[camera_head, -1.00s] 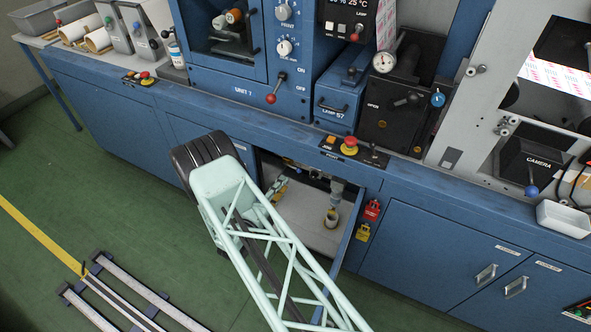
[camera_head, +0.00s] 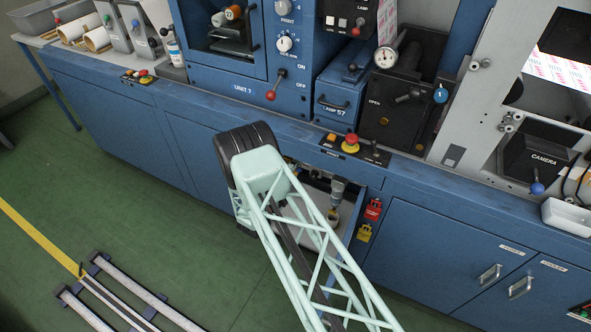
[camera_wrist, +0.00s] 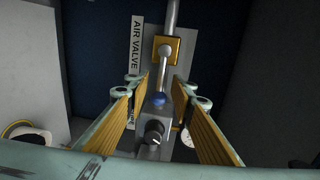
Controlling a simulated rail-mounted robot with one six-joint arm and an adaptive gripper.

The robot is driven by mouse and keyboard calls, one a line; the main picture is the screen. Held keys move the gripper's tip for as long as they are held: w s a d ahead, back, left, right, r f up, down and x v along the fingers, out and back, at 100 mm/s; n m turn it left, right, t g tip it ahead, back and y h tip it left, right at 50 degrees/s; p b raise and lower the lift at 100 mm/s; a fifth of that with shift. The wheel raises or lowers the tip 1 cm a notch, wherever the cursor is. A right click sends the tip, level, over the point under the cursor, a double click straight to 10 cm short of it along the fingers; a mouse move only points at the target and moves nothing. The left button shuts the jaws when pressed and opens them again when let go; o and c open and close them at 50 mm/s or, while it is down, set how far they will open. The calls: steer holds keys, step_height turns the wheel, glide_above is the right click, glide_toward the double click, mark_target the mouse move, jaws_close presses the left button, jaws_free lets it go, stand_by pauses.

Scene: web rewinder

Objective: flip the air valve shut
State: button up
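The air valve (camera_wrist: 170,49) shows in the wrist view as a brass body on a grey vertical pipe, beside a label reading AIR VALVE (camera_wrist: 136,45). Its lever (camera_wrist: 163,75) points down toward the camera and ends in a blue knob (camera_wrist: 159,98). My gripper (camera_wrist: 162,88) is open, with one finger on each side of the lever and knob; I see a gap on both sides. In the head view my arm reaches into the open cabinet and hides the valve and gripper.
A grey unit with a black knob (camera_wrist: 154,132) sits below the lever. The open cabinet door (camera_head: 356,222) stands right of my arm, with red (camera_head: 373,209) and yellow (camera_head: 364,232) lockout tags beside it. A round gauge (camera_wrist: 187,138) is partly hidden by the right finger.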

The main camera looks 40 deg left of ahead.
steer(key=shift+w, duration=0.35)
steer(key=shift+c, duration=0.7)
steer(key=shift+s, duration=0.1)
jaws_close()
steer(key=shift+f, duration=0.1)
